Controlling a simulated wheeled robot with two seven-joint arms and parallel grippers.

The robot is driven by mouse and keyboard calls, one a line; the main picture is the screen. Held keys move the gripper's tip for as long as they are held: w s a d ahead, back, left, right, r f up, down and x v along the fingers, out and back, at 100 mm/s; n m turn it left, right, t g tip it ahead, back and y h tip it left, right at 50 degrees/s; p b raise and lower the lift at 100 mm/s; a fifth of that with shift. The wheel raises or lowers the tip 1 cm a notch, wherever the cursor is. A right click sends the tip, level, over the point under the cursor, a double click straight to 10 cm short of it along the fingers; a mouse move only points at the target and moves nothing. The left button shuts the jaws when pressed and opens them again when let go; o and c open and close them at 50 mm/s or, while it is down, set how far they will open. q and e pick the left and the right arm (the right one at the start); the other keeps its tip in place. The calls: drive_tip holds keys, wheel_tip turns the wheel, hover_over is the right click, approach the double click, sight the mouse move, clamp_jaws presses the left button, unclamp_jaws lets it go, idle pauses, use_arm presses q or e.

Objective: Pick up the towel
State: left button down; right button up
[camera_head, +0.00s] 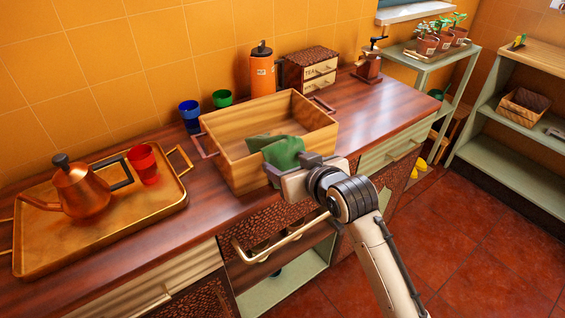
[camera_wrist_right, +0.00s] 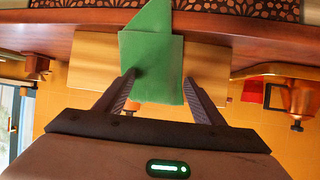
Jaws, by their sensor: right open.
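The green towel (camera_head: 281,149) is draped over the near rim of the wooden box (camera_head: 222,124), by its right front part. It also shows in the right wrist view (camera_wrist_right: 153,58), in the middle, in front of the box. My right gripper (camera_head: 287,168) is at the near side of the box, close to the towel. In the wrist view its open fingers (camera_wrist_right: 159,80) stand one on each side of the towel's edge. I cannot tell whether they touch it. My left gripper is not in view.
The box stands on a dark wood counter (camera_head: 205,225). A brass tray (camera_head: 110,243) with a copper kettle (camera_head: 82,190) and red cup (camera_head: 143,165) is at left. Blue and green cups, an orange canister (camera_head: 262,77) and a tea drawer box (camera_head: 310,70) stand behind.

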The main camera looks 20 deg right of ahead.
sight(280, 147)
drive_tip(key=shift+b+x, duration=0.3)
drive_tip(key=shift+x, duration=0.95)
drive_tip(key=shift+c, duration=0.5)
clamp_jaws()
wheel_tip(280, 147, up, 4)
drive_tip(key=shift+w+f+p, duration=0.1)
drive_tip(key=shift+f+p, duration=0.1)
drive_tip(key=shift+p, duration=0.7)
wheel_tip(280, 147, up, 8)
drive_tip(key=shift+r, duration=0.2)
